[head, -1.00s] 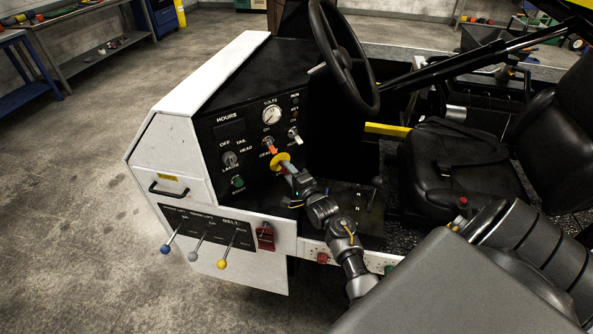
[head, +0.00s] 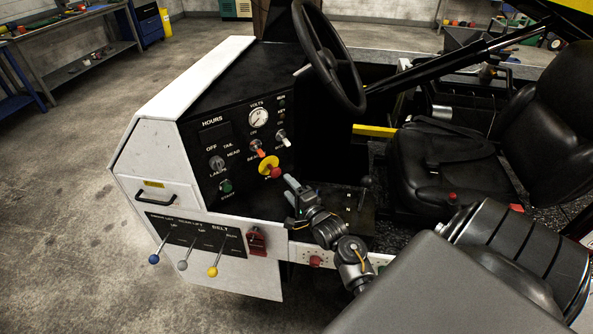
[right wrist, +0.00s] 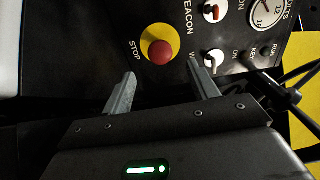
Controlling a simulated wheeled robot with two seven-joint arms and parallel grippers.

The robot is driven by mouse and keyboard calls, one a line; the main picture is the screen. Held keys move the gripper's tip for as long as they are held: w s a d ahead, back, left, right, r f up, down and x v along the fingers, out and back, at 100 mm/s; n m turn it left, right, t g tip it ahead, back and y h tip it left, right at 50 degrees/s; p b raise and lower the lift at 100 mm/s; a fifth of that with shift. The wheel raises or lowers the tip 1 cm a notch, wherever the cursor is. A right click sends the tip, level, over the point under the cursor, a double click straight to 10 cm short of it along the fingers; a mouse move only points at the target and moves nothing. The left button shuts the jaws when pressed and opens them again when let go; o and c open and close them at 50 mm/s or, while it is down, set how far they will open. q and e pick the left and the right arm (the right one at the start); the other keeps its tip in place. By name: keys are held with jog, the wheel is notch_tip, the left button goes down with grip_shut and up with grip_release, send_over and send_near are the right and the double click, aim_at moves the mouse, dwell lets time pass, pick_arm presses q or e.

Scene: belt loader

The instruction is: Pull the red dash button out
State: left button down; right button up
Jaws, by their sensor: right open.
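The red dash button (head: 276,172) is a round red knob on a yellow disc, low on the right of the black dash panel. In the right wrist view the red button (right wrist: 161,52) sits on its yellow disc beside the word STOP. My right gripper (head: 289,183) is just below and to the right of the button, apart from it. In the right wrist view its two fingers (right wrist: 167,82) are spread and empty, with the button beyond the gap between their tips. My left gripper is not in view.
Above the button are an orange-tipped switch (head: 259,152), a light-tipped toggle (head: 283,138) and a volts gauge (head: 259,118). The steering wheel (head: 329,55) overhangs to the upper right. Levers with coloured knobs (head: 213,271) stick out below the panel.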

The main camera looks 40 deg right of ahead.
jog(key=shift+s+a, duration=0.2)
jog(key=shift+s, duration=1.75)
